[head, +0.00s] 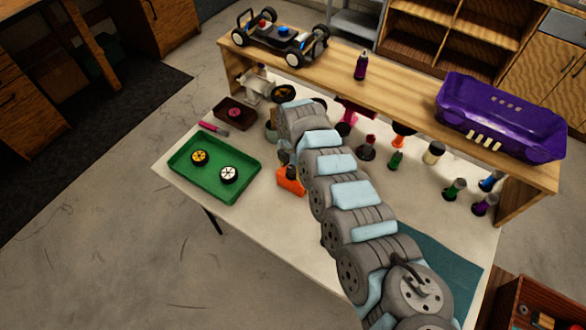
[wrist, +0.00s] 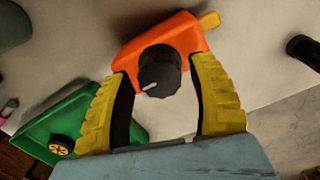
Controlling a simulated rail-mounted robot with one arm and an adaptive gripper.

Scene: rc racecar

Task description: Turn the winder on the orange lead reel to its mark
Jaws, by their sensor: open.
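The orange lead reel (wrist: 185,34) is on the white table, and part of it shows beside my arm in the head view (head: 291,181). Its winder, a dark round knob (wrist: 160,72), faces my wrist camera. A short white line on the knob points to the lower left. A yellow tab (wrist: 209,20) sticks out of the reel's upper right corner. My gripper (wrist: 162,67) is open, with one yellow finger on each side of the knob. Gaps show between the fingers and the knob. The arm mostly hides the gripper in the head view. I cannot make out a separate target mark.
A green tray (head: 214,190) with two small wheels lies left of the reel. A wooden shelf (head: 400,95) runs behind, bearing a car chassis (head: 281,40), a purple bottle (head: 360,66) and a purple car body (head: 500,115). Several small bottles and parts stand under it.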

